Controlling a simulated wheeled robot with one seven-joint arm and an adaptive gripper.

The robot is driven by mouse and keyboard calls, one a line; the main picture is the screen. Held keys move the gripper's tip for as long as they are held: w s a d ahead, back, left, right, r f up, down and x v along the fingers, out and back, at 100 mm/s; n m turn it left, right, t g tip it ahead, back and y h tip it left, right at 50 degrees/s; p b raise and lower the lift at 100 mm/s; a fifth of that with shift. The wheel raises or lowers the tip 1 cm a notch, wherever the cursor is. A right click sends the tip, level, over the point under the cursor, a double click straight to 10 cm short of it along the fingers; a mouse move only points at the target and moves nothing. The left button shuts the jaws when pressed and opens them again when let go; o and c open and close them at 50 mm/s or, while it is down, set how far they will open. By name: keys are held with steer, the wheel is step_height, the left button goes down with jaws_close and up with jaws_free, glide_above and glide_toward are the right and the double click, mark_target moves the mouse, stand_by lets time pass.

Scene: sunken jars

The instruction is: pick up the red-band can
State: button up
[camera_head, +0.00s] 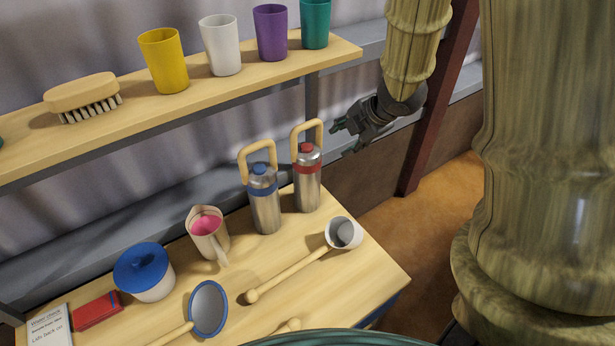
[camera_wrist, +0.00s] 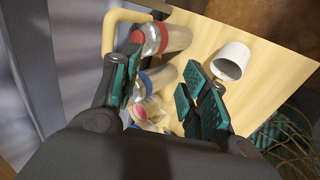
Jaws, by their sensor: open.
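The red-band can (camera_head: 308,187) is a steel bottle with a red band, red cap and pale wooden loop handle. It stands upright at the table's back right; in the wrist view it shows at the top (camera_wrist: 176,39). My gripper (camera_head: 341,138) is open and empty, just right of the can's handle and top in the head view. In the wrist view my gripper (camera_wrist: 160,76) has its left finger near the red cap, overlapping it in the picture. I cannot tell whether they touch.
A similar blue-band can (camera_head: 265,208) stands close left of the red-band can. A white-cupped ladle (camera_head: 344,233) lies in front. A pink-lined jug (camera_head: 208,236) is further left. The shelf (camera_head: 218,90) with cups overhangs behind. A dark red post (camera_head: 437,105) stands right.

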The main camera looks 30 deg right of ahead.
steer(key=p, duration=0.3)
glide_toward(311, 122)
steer(key=x, duration=0.3)
steer(key=shift+w+f, duration=0.3)
steer(key=shift+f, duration=0.2)
steer(key=shift+x, duration=2.4)
jaws_close()
steer(key=shift+r, duration=0.1)
